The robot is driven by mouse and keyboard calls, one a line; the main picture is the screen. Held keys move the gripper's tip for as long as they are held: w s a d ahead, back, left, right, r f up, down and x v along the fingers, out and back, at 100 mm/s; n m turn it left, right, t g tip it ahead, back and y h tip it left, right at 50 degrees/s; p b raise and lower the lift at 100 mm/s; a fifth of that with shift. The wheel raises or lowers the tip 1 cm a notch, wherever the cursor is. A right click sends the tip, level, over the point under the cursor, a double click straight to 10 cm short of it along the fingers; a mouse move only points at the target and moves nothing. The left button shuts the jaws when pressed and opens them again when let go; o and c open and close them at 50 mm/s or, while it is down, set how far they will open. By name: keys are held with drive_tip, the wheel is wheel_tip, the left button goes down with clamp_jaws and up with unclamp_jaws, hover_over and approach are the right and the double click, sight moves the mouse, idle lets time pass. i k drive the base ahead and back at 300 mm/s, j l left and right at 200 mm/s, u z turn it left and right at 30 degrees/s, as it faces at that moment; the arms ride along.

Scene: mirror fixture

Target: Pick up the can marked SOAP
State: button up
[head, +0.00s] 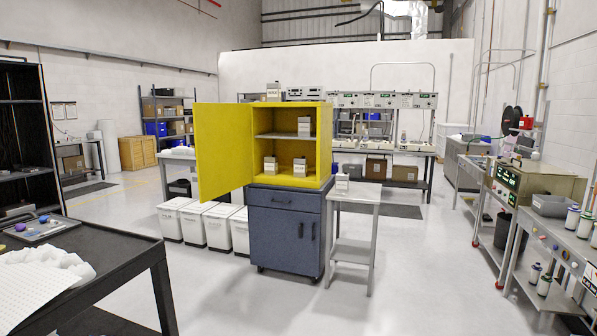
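Several small pale cans with labels stand in and around an open yellow cabinet (215,150) in the middle of the head view. One can (304,127) is on its upper shelf. A left can (270,165) and a right can (300,167) stand on its floor. Another can (273,91) is on top of the cabinet, and one more can (342,182) stands on the small grey side table (355,195). The labels are too small to read, so I cannot tell which is marked SOAP. My gripper is not in view.
The yellow cabinet sits on a blue wheeled cabinet (283,235), its door swung open to the left. White bins (208,225) stand left of it. A black cart (90,250) is at the near left. A bench with cylinders (572,217) is at right. The front floor is clear.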

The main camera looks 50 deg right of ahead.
sight(300, 163)
drive_tip(key=i+l+z, duration=1.05)
drive_tip(key=i, duration=0.3)
drive_tip(key=i+z, duration=0.35)
drive_tip(key=i, duration=0.15)
drive_tip(key=i+u, duration=0.1)
drive_tip(key=i, duration=0.4)
drive_tip(key=i+l+u, duration=0.1)
drive_tip(key=i, duration=0.35)
drive_tip(key=i+l+u, duration=0.1)
drive_tip(key=i, duration=0.4)
drive_tip(key=i+l+u, duration=0.15)
drive_tip(key=i, duration=0.3)
drive_tip(key=i+l+u, duration=0.2)
drive_tip(key=i, duration=0.2)
